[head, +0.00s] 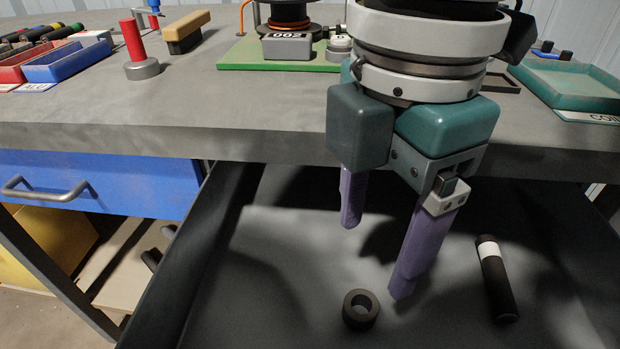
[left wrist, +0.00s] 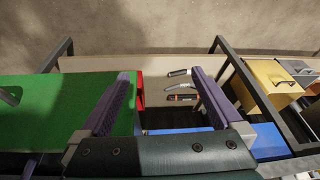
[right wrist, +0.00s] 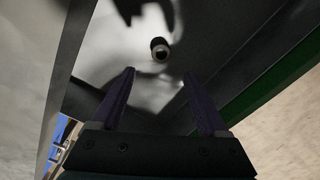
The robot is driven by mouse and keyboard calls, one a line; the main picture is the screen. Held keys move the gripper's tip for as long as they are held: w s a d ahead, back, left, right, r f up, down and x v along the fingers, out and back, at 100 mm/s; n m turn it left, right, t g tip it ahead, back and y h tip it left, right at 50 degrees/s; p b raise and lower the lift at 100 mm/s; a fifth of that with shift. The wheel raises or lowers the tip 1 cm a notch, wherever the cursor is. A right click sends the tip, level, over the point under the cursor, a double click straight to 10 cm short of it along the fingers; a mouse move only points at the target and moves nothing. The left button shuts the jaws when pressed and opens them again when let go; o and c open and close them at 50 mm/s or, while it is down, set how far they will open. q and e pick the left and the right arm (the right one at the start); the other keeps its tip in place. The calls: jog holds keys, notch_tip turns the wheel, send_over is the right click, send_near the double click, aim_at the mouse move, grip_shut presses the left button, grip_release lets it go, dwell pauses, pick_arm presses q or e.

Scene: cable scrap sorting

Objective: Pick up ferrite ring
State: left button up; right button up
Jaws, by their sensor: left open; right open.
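The ferrite ring (head: 361,309), a short dark ring with an open hole, lies on the floor of the open drawer (head: 270,285) in the head view. A small dark round thing ahead of the fingers in the right wrist view (right wrist: 160,48) looks like the same ring. My right gripper (head: 376,260) is open and empty, pointing down over the drawer. In the head view its fingertips are above and to the right of the ring, apart from it. My left gripper (left wrist: 160,72) shows only in the left wrist view, open with nothing held between its fingers.
A black cylinder with a white band (head: 496,278) lies in the drawer right of the ring. The drawer's side wall (head: 205,255) and the grey bench edge (head: 200,140) bound the space. A green board (head: 240,57) and teal tray (head: 565,85) are on the bench.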

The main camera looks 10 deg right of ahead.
jog(key=b, duration=0.2)
send_over(363, 299)
jog(key=f, duration=0.3)
jog(key=s+f, duration=0.1)
jog(key=f, duration=0.1)
jog(key=shift+a+f, duration=0.1)
jog(key=shift+a, duration=0.1)
notch_tip(363, 299, down, 5)
jog(key=shift+f+b, duration=0.1)
jog(key=shift+b, duration=0.95)
jog(key=shift+c, duration=0.5)
grip_shut()
